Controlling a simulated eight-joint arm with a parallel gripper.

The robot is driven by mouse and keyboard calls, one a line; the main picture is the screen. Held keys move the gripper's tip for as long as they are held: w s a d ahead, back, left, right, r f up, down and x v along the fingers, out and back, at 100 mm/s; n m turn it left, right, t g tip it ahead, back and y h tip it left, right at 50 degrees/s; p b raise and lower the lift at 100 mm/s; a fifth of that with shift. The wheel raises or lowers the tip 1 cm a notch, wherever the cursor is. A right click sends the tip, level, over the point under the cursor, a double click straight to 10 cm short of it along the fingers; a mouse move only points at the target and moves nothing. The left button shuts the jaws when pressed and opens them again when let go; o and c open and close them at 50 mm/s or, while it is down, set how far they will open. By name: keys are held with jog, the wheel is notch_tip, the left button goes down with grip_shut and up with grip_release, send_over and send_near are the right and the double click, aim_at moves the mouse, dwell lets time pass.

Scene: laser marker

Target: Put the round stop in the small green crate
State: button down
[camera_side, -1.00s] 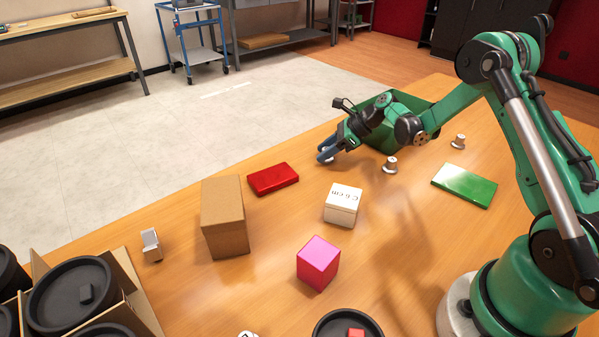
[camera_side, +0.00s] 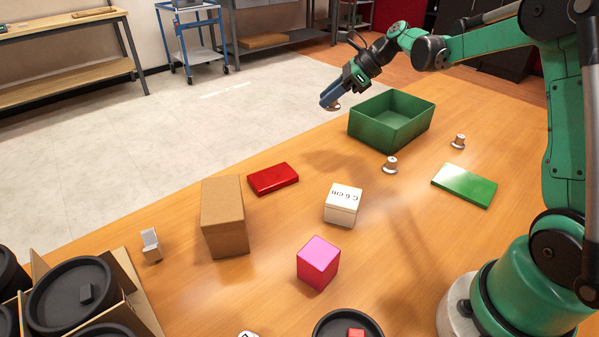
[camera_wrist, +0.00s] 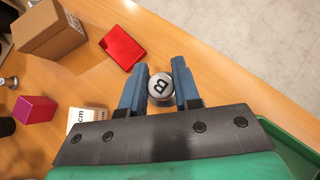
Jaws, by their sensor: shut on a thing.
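My gripper (camera_side: 329,101) is shut on a small round grey stop (camera_wrist: 160,87) with a dark letter on its top. The stop sits between the blue fingers in the wrist view. In the side view it shows under the fingertips (camera_side: 335,106), raised above the table. The small green crate (camera_side: 375,134) stands open on the table, to the right of and below my gripper in the side view. Its inside looks empty where it shows. The crate's edge also shows at the lower right of the wrist view (camera_wrist: 291,150).
Two similar knob-shaped pieces stand near the crate, one in front (camera_side: 390,166) and one to its right (camera_side: 459,142). A green slab (camera_side: 465,186), a white box (camera_side: 342,206), a red block (camera_side: 273,179), a pink cube (camera_side: 318,263) and a cardboard box (camera_side: 225,220) occupy the table.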

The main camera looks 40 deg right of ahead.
notch_tip(320, 180, up, 6)
jog(key=w+d+r+m+t+h, duration=0.2)
jog(key=d+m+h, duration=0.55)
jog(key=d, duration=1.45)
jog(key=shift+m+t+y, duration=0.4)
jog(key=shift+m+y, duration=0.05)
jog(key=shift+m, duration=0.3)
jog(key=f, duration=1.6)
jog(key=shift+s+f, duration=0.15)
jog(key=shift+s, duration=0.2)
jog(key=shift+f, duration=2.1)
jog(key=c, duration=0.6)
grip_release()
jog(key=shift+f, duration=0.1)
jog(key=shift+c, duration=0.2)
